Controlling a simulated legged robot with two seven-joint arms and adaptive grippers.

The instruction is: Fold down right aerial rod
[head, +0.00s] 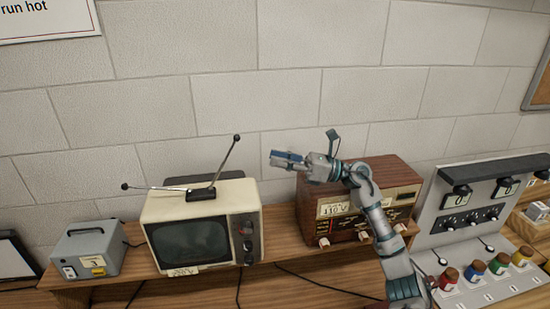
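A cream television (200,230) with a dark screen stands on the wooden shelf, left of the middle. Its aerial has a black base on top. The right aerial rod (222,163) slants steeply up and to the right, ending in a dark ball tip. The left aerial rod (155,188) lies nearly flat, pointing left. My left gripper is out of view.
A grey box (88,250) is left of the television. A control panel with coloured knobs (475,267) is at the right. The wall above the television is clear.

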